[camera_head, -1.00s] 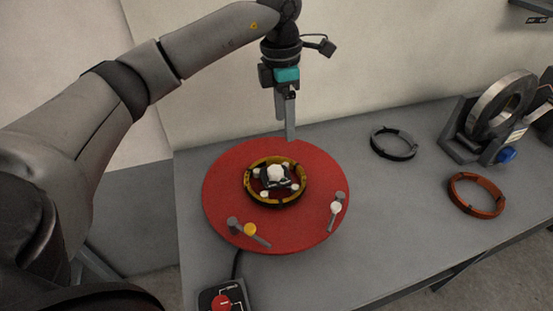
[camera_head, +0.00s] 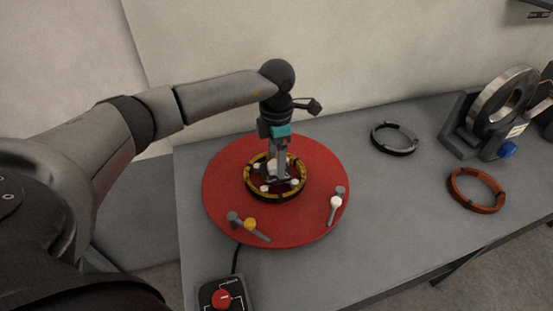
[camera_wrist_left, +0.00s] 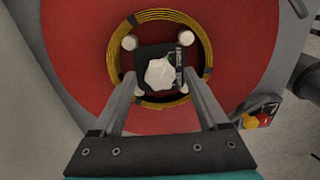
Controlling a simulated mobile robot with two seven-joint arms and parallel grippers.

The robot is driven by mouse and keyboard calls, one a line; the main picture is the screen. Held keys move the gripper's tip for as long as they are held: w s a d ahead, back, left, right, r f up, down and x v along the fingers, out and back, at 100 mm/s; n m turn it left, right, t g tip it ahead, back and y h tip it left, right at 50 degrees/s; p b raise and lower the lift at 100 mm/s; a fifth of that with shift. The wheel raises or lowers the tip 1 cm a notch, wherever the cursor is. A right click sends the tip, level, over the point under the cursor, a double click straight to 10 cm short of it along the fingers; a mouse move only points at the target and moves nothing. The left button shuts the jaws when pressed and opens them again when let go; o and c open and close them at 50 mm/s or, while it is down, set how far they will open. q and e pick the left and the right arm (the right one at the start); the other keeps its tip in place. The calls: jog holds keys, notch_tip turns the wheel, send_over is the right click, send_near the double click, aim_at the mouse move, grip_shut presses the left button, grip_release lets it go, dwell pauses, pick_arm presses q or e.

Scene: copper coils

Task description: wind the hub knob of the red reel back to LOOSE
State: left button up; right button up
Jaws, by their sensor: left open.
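The red reel (camera_head: 225,190) lies flat on the grey table, with a yellow-and-black coil (camera_head: 250,188) around its hub. In the left wrist view the white lobed hub knob (camera_wrist_left: 160,73) sits on a dark square plate (camera_wrist_left: 145,54) inside the coil (camera_wrist_left: 203,50). My left gripper (camera_head: 276,178) points down over the hub. In the left wrist view its open fingers (camera_wrist_left: 158,82) stand on either side of the knob, with a gap on each side. In the head view the gripper mostly hides the knob. My right gripper is not in view.
Two small levers, one with a yellow knob (camera_head: 250,224) and one with a white knob (camera_head: 336,202), sit near the reel's front edge. A red-button control box (camera_head: 222,298) is in front.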

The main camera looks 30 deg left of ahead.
pick_arm(q)
jog(key=shift+f, duration=0.4)
jog(key=shift+c, duration=0.3)
grip_shut()
